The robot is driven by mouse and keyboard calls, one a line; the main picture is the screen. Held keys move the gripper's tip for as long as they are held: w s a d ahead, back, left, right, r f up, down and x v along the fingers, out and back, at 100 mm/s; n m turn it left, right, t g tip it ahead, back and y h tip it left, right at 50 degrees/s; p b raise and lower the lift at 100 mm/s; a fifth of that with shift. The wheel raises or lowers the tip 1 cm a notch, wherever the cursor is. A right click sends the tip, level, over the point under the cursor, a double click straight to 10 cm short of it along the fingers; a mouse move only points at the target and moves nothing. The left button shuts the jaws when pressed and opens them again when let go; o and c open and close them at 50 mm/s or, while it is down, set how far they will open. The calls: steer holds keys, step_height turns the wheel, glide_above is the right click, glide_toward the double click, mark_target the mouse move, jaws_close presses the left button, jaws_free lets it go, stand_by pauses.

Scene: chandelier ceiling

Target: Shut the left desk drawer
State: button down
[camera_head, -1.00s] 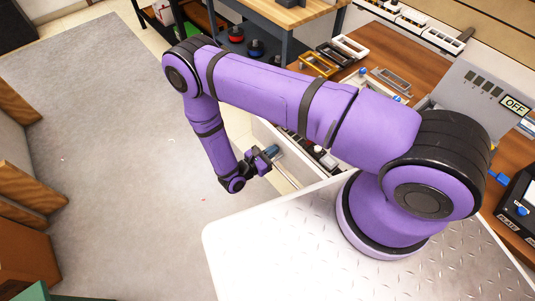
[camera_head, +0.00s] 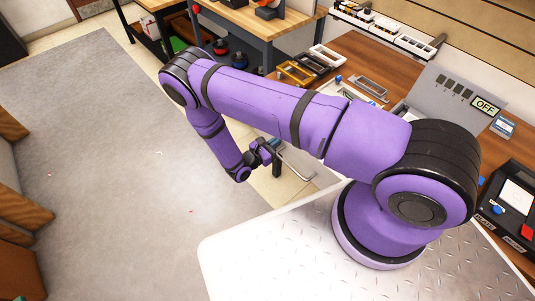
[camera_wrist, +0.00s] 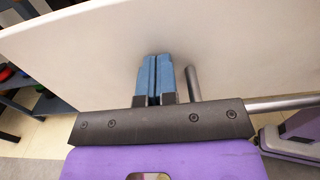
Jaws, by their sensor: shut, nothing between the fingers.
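The white drawer front (camera_wrist: 235,50) fills the upper part of the wrist view. A grey metal bar handle (camera_wrist: 194,82) stands out from it, just right of my fingers; it also shows in the head view (camera_head: 297,168). My gripper (camera_wrist: 155,60) has its two blue fingers shut together and empty. The fingertips point at the drawer front and appear to be against or very near it, left of the handle post. In the head view my gripper (camera_head: 272,156) is beside the handle. My arm hides much of the drawer, so I cannot tell whether it is flush.
The wooden desk top (camera_head: 368,47) holds several trays and frames. A grey panel with an OFF display (camera_head: 485,106) stands at the right. A workbench (camera_head: 262,25) is at the back. The grey floor (camera_head: 110,160) at left is open.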

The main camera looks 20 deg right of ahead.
steer(key=x, duration=1.5)
steer(key=shift+f, duration=0.1)
steer(key=shift+w+d, duration=0.1)
steer(key=shift+d, duration=0.25)
steer(key=shift+d, duration=0.1)
steer(key=shift+a, duration=0.35)
steer(key=v, duration=1.4)
